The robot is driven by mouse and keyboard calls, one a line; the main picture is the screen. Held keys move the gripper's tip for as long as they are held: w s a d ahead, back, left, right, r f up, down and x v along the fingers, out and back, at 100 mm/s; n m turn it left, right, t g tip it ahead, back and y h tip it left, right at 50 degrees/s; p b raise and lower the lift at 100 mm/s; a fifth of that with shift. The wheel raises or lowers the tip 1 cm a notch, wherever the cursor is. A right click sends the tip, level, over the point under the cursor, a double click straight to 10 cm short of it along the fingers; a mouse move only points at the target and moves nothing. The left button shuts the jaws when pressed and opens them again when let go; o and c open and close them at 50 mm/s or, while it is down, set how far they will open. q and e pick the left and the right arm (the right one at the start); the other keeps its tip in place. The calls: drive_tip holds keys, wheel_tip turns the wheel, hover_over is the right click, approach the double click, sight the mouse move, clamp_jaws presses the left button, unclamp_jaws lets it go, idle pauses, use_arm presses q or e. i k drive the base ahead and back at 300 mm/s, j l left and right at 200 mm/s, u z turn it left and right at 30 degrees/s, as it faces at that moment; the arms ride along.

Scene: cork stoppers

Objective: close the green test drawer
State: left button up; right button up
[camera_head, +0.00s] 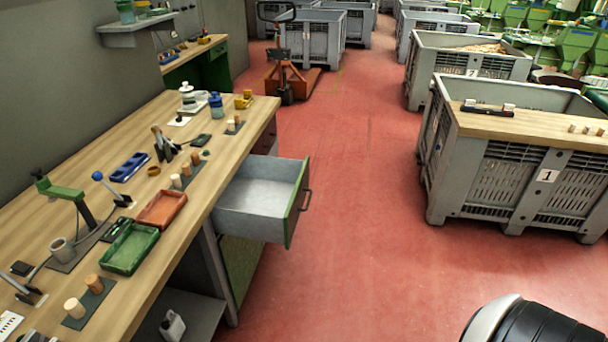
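The green test drawer (297,205) stands pulled out from under the wooden workbench, toward the right. Its front panel is green with a dark handle (306,199) on the outer side. Its grey inside (258,192) looks empty. Neither of my grippers is in the head view, so nothing is seen touching the drawer or its handle.
The workbench (165,235) holds a green tray (129,249), a red tray (161,210) and several corks. A grey crate (500,185) marked 1 stands at right. Red floor (360,230) between drawer and crate is clear. An orange pallet truck (288,80) stands behind.

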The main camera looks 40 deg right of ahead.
sight(264, 200)
drive_tip(key=z, duration=1.1)
